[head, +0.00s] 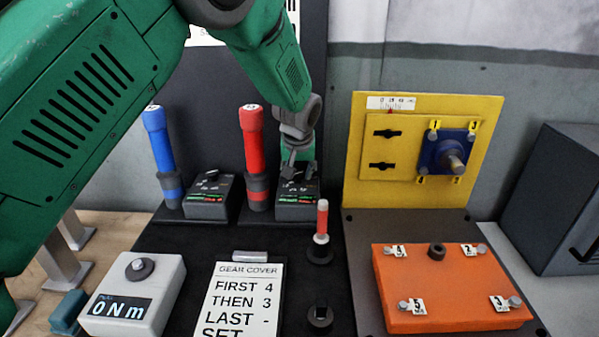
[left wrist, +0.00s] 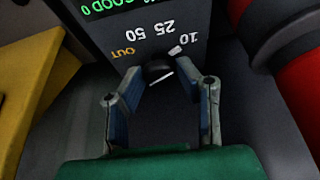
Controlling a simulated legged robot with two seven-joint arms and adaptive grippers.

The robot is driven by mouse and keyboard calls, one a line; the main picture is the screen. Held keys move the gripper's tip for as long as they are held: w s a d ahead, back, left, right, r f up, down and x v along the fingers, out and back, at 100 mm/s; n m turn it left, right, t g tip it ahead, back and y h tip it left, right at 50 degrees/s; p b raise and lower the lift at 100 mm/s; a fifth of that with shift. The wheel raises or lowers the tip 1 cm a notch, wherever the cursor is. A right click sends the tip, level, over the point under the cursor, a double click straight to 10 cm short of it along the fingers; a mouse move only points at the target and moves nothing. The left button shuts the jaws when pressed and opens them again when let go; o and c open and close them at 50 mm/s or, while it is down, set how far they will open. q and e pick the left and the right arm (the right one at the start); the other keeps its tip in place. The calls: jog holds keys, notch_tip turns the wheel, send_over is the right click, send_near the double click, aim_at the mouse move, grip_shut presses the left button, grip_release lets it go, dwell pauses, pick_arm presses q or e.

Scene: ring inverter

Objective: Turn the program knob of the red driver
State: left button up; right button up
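The red driver (head: 252,150) stands upright in its dark holder, and its control box (head: 297,208) with a green display is to its right. In the left wrist view the program knob (left wrist: 160,72) is a small dark knob, seen upside down among the marks 10, 25, 50 and OUT. A white tip beside the knob lies near the 10. My left gripper (head: 297,168) points down over the box. In the left wrist view its fingers (left wrist: 167,88) are apart, one on each side of the knob, with no clear contact. My right gripper is not in view.
The blue driver (head: 160,145) and its box (head: 210,197) stand to the left. A yellow panel (head: 354,150) is close on the right, above an orange cover (head: 450,287). A torque meter (head: 135,290) sits front left.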

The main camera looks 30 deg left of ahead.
pick_arm(q)
jog(key=shift+d+n+p, duration=0.1)
jog(key=shift+n+p, duration=0.5)
jog(key=shift+w+n+g+y+p, duration=0.1)
jog(key=shift+n+g+y+p, duration=0.2)
jog(key=shift+n+y+p, duration=0.6)
jog(key=n, duration=0.2)
jog(key=shift+d+n+g, duration=0.1)
jog(key=shift+n+g, duration=0.2)
jog(key=shift+w+n+g, duration=0.1)
jog(key=shift+n+g, duration=0.3)
jog(key=shift+n, duration=0.8)
jog(key=o, duration=1.1)
